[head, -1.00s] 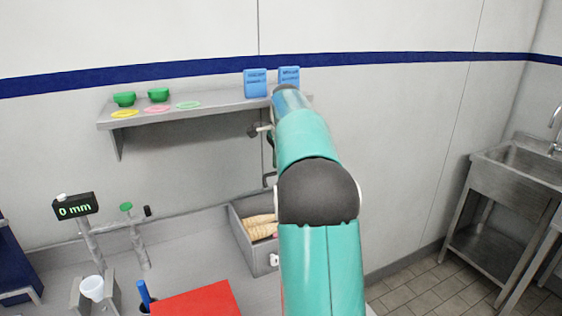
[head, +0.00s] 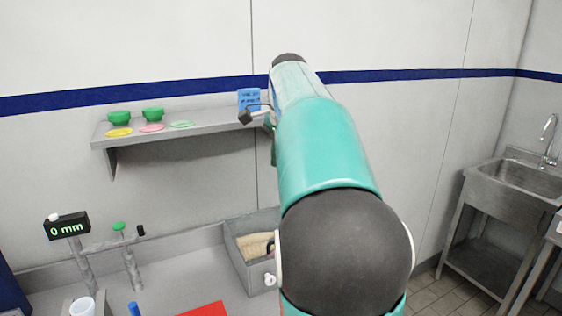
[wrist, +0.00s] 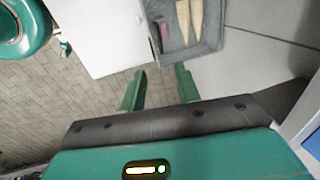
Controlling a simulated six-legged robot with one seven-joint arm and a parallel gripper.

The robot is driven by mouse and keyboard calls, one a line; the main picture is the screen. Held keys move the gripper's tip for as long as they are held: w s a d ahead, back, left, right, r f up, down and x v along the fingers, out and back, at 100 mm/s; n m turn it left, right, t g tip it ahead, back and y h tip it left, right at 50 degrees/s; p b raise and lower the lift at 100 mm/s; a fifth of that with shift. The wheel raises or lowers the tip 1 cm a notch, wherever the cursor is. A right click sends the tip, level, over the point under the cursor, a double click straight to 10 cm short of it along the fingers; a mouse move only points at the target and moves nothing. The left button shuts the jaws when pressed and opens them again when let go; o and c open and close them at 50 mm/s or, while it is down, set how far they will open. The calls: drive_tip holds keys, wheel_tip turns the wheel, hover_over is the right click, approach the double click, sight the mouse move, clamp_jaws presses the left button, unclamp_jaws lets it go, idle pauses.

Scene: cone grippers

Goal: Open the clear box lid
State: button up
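A grey box (head: 249,272) with tan cones (head: 253,246) stands on the counter, left of my arm. A small dark loop (head: 270,244) shows over its right part. A clear lid cannot be made out for sure against the box. In the wrist view, the box (wrist: 211,44) and cones (wrist: 190,22) are at the top, beyond my fingertips. My gripper (wrist: 159,80) has its two green fingers apart with nothing between them. In the head view, my arm hides the fingers and the box's right side.
A wall shelf (head: 190,128) holds green cups (head: 153,114), coloured rings and a blue box (head: 248,99). A post with a "0 mm" display (head: 67,226) stands left. A red sheet (head: 205,310) lies on the counter. A steel sink (head: 520,180) stands right, with open floor before it.

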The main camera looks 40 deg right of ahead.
drive_tip(key=shift+s+a+r, duration=0.35)
drive_tip(key=shift+s+a, duration=0.1)
drive_tip(key=shift+s, duration=0.2)
drive_tip(key=s+a+f+n+t, duration=0.1)
drive_tip(key=s+a+f+n, duration=0.15)
drive_tip(key=a+n, duration=0.45)
drive_tip(key=s+a+f+n+t, duration=0.1)
drive_tip(key=s+a+f+n, duration=0.15)
drive_tip(key=a, duration=0.75)
drive_tip(key=s+a+f+n, duration=0.3)
drive_tip(key=a+f+n, duration=0.1)
drive_tip(key=s+a+f+n+t, duration=0.1)
drive_tip(key=s+a+f+n, duration=0.2)
drive_tip(key=a+f, duration=0.1)
drive_tip(key=s+a+f+n, duration=0.3)
drive_tip(key=a+f+n, duration=0.1)
drive_tip(key=f, duration=0.1)
drive_tip(key=shift+s+a+n+y, duration=0.15)
drive_tip(key=shift+a+n+y, duration=0.15)
drive_tip(key=shift+a+n, duration=0.05)
